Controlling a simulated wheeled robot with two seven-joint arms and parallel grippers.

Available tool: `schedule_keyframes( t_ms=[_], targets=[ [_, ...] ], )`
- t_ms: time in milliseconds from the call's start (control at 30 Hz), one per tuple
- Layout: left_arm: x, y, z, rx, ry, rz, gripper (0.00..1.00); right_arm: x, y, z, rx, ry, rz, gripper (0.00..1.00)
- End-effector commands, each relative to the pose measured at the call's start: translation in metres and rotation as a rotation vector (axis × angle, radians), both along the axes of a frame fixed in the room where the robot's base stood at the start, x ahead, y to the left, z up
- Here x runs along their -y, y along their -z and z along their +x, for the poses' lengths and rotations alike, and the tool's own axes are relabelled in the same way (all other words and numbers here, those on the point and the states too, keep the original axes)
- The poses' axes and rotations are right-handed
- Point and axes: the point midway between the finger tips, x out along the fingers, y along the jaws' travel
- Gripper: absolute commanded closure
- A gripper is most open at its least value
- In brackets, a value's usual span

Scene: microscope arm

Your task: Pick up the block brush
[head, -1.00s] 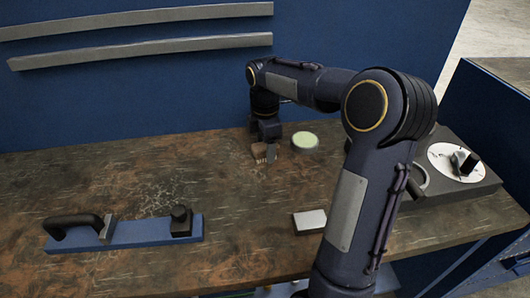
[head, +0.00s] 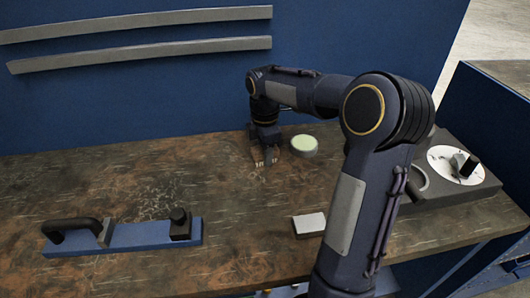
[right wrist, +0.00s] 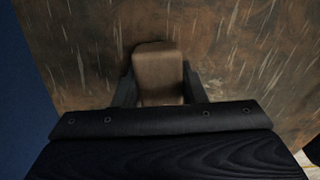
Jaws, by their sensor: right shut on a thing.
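The block brush (right wrist: 158,75) is a brown wooden block between the two fingers of my right gripper in the right wrist view. My right gripper (right wrist: 158,92) is shut on it. In the head view, my right gripper (head: 268,160) points down at the back of the table, and the brush (head: 258,162) is mostly hidden by it, with only pale bits showing at its lower edge. I cannot tell whether the brush still touches the table. My left gripper is not in view.
A round pale-green-topped tin (head: 304,144) stands just right of the gripper. A small white-topped block (head: 309,224) lies nearer the front. A blue plane-like tool (head: 125,236) lies at left, and a dark device with a white dial (head: 455,164) stands at right. The table's (head: 200,170) middle is clear.

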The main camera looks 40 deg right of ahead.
Motion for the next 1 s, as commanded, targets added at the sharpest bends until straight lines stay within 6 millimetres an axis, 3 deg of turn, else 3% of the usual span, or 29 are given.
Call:
schedule_keyframes(
  t_ms=[167,333,600,800,1000],
  targets=[
    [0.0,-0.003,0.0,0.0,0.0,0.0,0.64,0.0,-0.012,0.001,0.003,0.0,-0.001,0.85],
    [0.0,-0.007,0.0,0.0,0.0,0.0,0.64,0.0,-0.038,-0.002,0.005,0.0,-0.001,0.85],
    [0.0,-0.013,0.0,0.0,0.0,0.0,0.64,0.001,-0.098,-0.055,0.008,0.001,-0.003,0.85],
    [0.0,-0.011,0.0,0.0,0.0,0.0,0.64,0.002,-0.115,-0.104,0.005,0.002,-0.002,0.85],
    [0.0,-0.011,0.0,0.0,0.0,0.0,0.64,0.002,-0.126,-0.131,0.002,0.0,-0.001,0.85]
  ],
)
